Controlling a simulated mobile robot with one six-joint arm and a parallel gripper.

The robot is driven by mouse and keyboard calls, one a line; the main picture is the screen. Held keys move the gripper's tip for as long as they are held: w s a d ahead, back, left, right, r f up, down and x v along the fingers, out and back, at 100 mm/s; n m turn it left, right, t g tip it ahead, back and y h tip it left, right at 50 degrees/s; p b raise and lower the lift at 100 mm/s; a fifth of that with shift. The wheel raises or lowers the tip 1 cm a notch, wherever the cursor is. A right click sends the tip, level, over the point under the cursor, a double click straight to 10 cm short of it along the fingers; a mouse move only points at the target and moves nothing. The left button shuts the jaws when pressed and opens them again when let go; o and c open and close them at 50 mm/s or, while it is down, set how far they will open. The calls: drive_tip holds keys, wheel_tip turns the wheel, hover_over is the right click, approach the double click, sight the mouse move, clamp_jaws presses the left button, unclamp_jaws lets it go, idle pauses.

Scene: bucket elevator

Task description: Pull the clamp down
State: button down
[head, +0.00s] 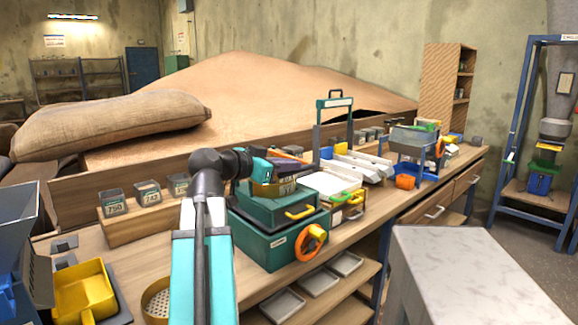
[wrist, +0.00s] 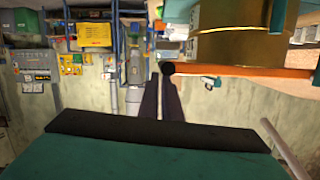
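A brass drum (head: 262,189) sits on a green box unit with a yellow handle and an orange wheel (head: 311,242). In the wrist view the drum (wrist: 245,42) is at the upper right. An orange bar (wrist: 240,71) runs beside it and ends in a black knob (wrist: 168,68); it looks like the clamp lever. My gripper (head: 298,162) is above the drum, its dark fingers pointing right. In the wrist view its fingers (wrist: 166,82) have a narrow gap between them, with the knob at their tips. I cannot tell whether they grip it.
A teal upright frame (head: 335,102) stands behind the drum. Labelled bins (head: 147,195) are at left, a yellow scoop (head: 85,292) at front left. White trays and small machines fill the bench to the right. A pale-topped block (head: 460,255) stands in front right.

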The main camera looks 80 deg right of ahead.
drive_tip(key=shift+s+f, duration=0.1)
drive_tip(key=shift+f, duration=0.35)
drive_tip(key=w+a+r+p, duration=0.2)
drive_tip(key=w+a+r, duration=0.3)
drive_tip(key=a+r, duration=0.2)
drive_tip(key=shift+w+a+p, duration=0.35)
drive_tip(key=shift+w+a, duration=0.05)
drive_tip(key=shift+a, duration=0.1)
drive_tip(key=shift+r, duration=0.1)
drive_tip(key=shift+s, duration=0.1)
idle(0.4)
